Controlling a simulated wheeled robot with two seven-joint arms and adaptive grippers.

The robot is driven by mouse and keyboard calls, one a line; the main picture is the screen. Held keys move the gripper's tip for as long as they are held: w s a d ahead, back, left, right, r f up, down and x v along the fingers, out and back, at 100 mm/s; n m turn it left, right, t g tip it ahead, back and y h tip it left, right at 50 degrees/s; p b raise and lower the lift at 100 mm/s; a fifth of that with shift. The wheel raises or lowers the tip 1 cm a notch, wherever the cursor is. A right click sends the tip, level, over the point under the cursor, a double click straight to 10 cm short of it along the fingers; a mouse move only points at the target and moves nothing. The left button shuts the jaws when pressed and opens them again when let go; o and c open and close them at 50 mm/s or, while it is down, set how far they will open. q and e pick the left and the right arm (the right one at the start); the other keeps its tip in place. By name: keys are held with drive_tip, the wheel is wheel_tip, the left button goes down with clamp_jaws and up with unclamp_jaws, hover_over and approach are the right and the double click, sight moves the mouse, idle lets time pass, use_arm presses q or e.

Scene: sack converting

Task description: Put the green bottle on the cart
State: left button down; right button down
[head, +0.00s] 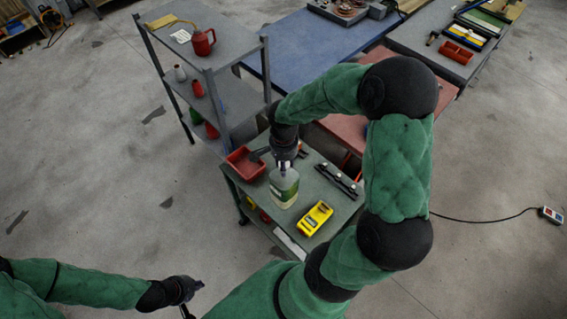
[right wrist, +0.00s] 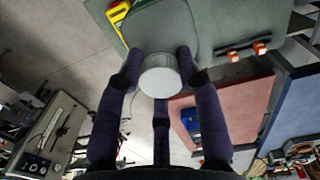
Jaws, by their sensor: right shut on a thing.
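The green bottle (head: 284,190), pale and see-through with a white cap, is upright over the top of the cart (head: 325,185). I cannot tell whether its base touches the cart top. My right gripper (head: 285,158) is shut on the bottle from above. In the right wrist view its fingers (right wrist: 160,78) close around the bottle's white cap (right wrist: 160,82), with the wide body (right wrist: 168,25) beyond. My left gripper (head: 194,299) is low at the left, away from the cart, with its fingers apart and empty.
On the cart are a red bin (head: 245,164), a yellow device (head: 314,218) and a dark bar tool (head: 338,181). A grey shelf unit (head: 215,47) with a red jug (head: 202,42) stands behind. Blue (head: 310,45) and red tables adjoin. Open floor lies left.

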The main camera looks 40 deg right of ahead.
drive_tip(key=w+d+f, duration=0.2)
drive_tip(key=f, duration=0.1)
drive_tip(key=w+d+f+p, duration=0.1)
drive_tip(key=f, duration=0.1)
drive_tip(key=shift+w+d+f, duration=0.1)
drive_tip(key=shift+w, duration=0.3)
drive_tip(key=f, duration=0.2)
drive_tip(key=f+p, duration=0.1)
drive_tip(key=f, duration=0.1)
drive_tip(key=shift+w+d, duration=0.2)
drive_tip(key=shift+w, duration=0.05)
drive_tip(key=shift+f, duration=0.1)
drive_tip(key=c, duration=0.8)
unclamp_jaws()
